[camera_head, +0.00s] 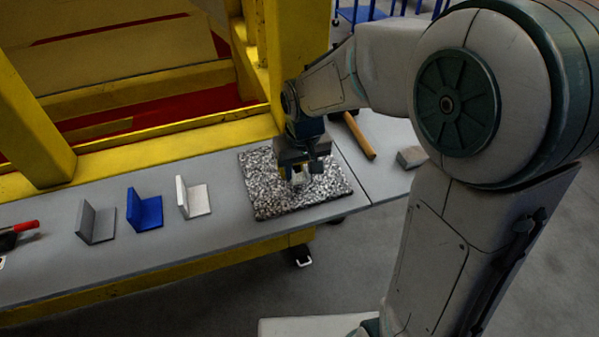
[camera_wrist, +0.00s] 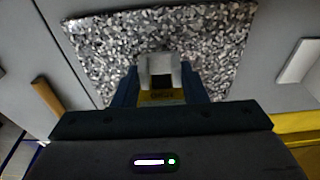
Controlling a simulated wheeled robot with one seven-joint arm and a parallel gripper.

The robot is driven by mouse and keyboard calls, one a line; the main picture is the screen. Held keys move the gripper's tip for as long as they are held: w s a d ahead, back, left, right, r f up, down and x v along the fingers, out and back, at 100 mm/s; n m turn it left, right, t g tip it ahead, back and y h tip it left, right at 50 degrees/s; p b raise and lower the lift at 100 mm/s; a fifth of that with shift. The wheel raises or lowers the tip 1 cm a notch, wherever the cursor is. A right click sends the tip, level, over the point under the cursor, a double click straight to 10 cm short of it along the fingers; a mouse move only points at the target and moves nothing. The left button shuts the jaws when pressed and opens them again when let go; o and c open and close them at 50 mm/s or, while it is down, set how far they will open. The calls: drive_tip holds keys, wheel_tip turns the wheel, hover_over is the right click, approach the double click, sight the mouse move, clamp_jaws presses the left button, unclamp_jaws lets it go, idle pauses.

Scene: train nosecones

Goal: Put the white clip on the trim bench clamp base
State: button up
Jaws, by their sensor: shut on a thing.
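My gripper (camera_head: 299,172) points down over a speckled grey slab (camera_head: 258,191) on the bench. Its fingers (camera_wrist: 161,85) are shut on a small pale, whitish block-like piece, which I take to be the white clip (camera_wrist: 160,70). The piece has a dark notch facing the wrist camera. A yellow patch (camera_wrist: 161,97) shows between the fingers, and I cannot tell what it belongs to. Whether the piece touches the slab is unclear. I cannot make out a separate clamp base; it may be hidden under the gripper.
Grey (camera_head: 97,222), blue (camera_head: 145,210) and white (camera_head: 193,198) L-shaped brackets stand left of the slab. A wooden-handled hammer (camera_head: 360,136) and a grey block (camera_head: 411,157) lie right. A red-handled tool (camera_head: 24,227) lies far left. Yellow framework (camera_head: 40,130) rises behind the bench.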

sight(300, 178)
drive_tip(key=shift+f, duration=1.35)
drive_tip(key=shift+f, duration=0.1)
drive_tip(key=shift+f, duration=0.15)
drive_tip(key=o, duration=1)
drive_tip(key=shift+o, duration=0.2)
